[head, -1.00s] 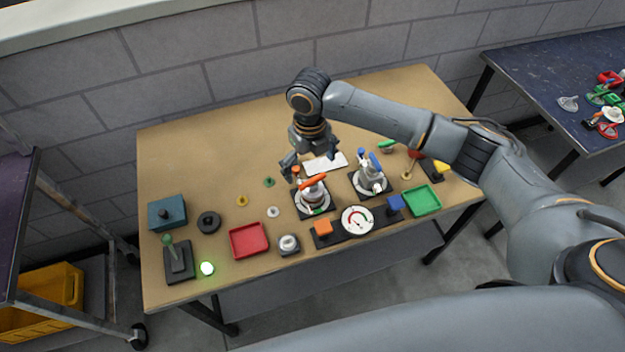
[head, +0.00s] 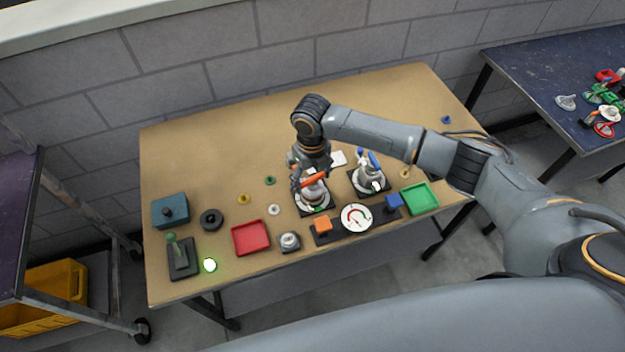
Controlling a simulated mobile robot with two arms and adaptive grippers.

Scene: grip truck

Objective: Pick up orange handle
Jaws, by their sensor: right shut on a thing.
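The orange handle (head: 314,180) sits at the top of a round white-and-grey fixture (head: 311,198) on a black square plate, near the middle of the table. My right gripper (head: 306,180) has come down over it from above and is shut on the orange handle. The gripper hides part of the handle. The handle still appears to be at its fixture; I cannot tell whether it has lifted at all. My left gripper is not in view.
A similar fixture with a blue handle (head: 369,160) stands close on the right. In front are a white gauge (head: 356,218), an orange block (head: 323,225), a red tray (head: 251,238) and a green tray (head: 419,198). The table's back left (head: 220,150) is clear.

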